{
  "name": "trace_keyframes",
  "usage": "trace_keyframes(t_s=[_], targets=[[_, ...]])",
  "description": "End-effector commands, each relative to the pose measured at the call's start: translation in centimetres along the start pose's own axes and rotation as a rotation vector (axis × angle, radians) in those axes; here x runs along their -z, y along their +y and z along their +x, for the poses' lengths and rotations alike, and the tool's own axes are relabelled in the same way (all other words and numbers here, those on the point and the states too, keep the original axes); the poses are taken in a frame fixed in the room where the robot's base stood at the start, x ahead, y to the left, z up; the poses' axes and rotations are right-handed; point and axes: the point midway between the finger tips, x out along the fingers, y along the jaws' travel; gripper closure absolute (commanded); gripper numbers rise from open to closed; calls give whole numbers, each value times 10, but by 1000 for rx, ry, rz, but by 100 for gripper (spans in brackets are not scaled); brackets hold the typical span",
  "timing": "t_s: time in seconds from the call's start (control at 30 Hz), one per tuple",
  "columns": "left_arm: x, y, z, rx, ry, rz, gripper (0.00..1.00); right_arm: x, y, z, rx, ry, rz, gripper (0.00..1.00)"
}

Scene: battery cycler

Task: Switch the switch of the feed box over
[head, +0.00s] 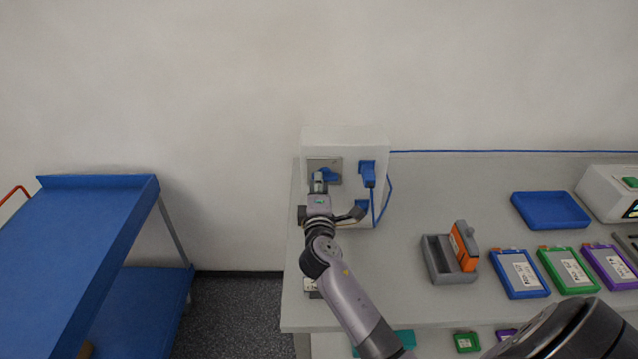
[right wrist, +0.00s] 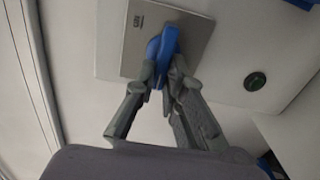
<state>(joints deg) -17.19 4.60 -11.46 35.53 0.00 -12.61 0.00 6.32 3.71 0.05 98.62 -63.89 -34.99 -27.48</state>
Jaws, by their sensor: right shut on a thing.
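The feed box (head: 345,139) is a white box at the back left end of the workbench, against the wall. On its left half is a grey metal plate (head: 311,164) with a blue switch handle (head: 330,174). The plate (right wrist: 191,38) and the blue handle (right wrist: 166,43) also show in the right wrist view. My right gripper (head: 319,180) is at the plate, its fingers (right wrist: 162,78) closed around the lower part of the handle. The handle stands tilted against the plate in the right wrist view. The fingers hide part of it. My left gripper is not in view.
A blue plug (head: 367,173) with a blue cable sits right of the switch. A round green lamp or button (right wrist: 255,81) is on the box. A grey holder (head: 436,262), several coloured battery packs and a blue tray (head: 551,209) lie rightward. A blue cart (head: 60,240) stands left.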

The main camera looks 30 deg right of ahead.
Motion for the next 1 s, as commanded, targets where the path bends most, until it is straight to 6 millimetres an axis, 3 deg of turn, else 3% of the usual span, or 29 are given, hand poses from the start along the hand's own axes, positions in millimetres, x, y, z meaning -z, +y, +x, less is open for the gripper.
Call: trace_keyframes(t_s=[0.1,0.13,0.4,0.77,1.0], targets=[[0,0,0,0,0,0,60,2,-1,-1,0,4,-3,100],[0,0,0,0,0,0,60,2,-1,-1,1,4,-3,88],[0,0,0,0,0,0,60,1,-1,0,1,1,-1,70],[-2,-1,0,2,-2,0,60,0,-1,-4,1,1,0,69],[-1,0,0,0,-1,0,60,1,-3,-43,5,2,1,69]])
